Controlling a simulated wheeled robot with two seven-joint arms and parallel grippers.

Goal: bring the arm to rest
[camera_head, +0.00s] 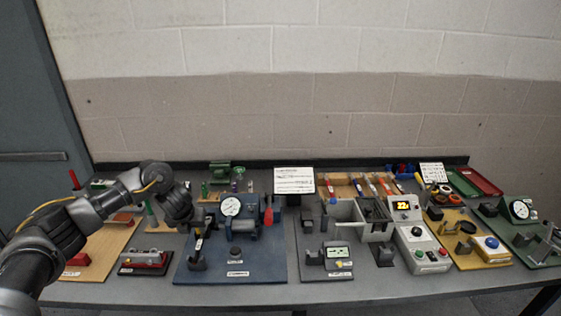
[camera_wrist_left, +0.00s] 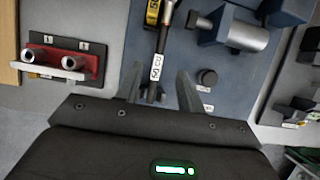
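My left arm comes in from the left in the head view and bends down over the left part of the bench. Its gripper (camera_head: 195,226) hangs above the left side of the blue board (camera_head: 255,268). In the left wrist view the two fingers (camera_wrist_left: 160,74) stand apart. A dark lead with a white marked tag (camera_wrist_left: 157,66) and a yellow-black end shows between and beyond them; the fingers do not appear closed on it. My right gripper is in neither view.
A red block with two metal posts (camera_head: 145,262) sits left of the blue board; it also shows in the left wrist view (camera_wrist_left: 62,58). A gauge (camera_head: 230,207) and blue device stand close right. Several other boards fill the bench; the wall is behind.

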